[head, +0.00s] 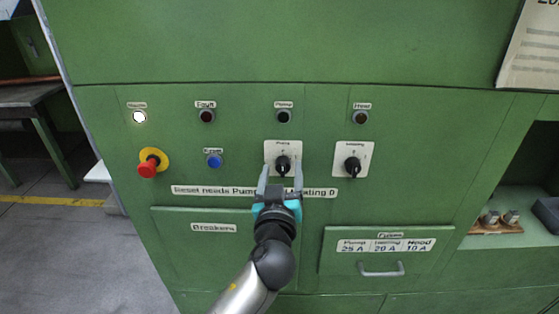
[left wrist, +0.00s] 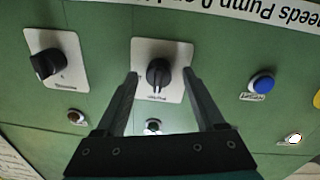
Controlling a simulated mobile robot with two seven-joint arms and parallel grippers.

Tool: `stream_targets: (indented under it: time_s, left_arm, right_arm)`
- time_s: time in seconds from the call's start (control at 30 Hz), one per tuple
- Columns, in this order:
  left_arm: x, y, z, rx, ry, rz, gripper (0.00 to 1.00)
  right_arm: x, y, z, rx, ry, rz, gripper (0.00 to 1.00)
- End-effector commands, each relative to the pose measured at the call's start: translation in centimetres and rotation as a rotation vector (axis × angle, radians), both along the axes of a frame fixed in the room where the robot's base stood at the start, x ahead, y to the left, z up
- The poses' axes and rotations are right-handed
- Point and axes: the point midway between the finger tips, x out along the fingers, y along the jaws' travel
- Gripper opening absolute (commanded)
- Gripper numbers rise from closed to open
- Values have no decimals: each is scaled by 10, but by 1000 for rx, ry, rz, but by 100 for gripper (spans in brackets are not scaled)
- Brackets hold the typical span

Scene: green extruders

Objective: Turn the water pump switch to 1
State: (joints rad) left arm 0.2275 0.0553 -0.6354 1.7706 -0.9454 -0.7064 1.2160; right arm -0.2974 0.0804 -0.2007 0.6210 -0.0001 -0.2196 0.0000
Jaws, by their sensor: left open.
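The pump switch is a black rotary knob (head: 283,164) on a white plate in the middle of the green panel. Its label is too small to read surely. In the left wrist view the same knob (left wrist: 158,73) sits between my fingertips, with its pointer close to upright. My left gripper (head: 281,172) is open, one finger on each side of the knob. In the left wrist view a gap shows between each finger and the knob. My right gripper is in neither view.
A second knob, labelled for heating (head: 352,165), is to the right. A blue button (head: 214,160) and a red emergency button (head: 149,166) are to the left. Lamps (head: 283,116) run above. A fuse drawer with a handle (head: 381,270) is below.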

Motion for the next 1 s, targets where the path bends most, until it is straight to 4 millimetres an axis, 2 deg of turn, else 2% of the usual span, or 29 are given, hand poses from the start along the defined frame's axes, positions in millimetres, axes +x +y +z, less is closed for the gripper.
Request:
stream_targets:
  time_s: [0.43,1.0]
  left_arm:
    - [-2,-2,0,-1,1,1,70]
    - [-2,-2,0,-1,0,1,6]
  right_arm:
    - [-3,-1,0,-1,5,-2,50]
    - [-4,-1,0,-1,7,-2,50]
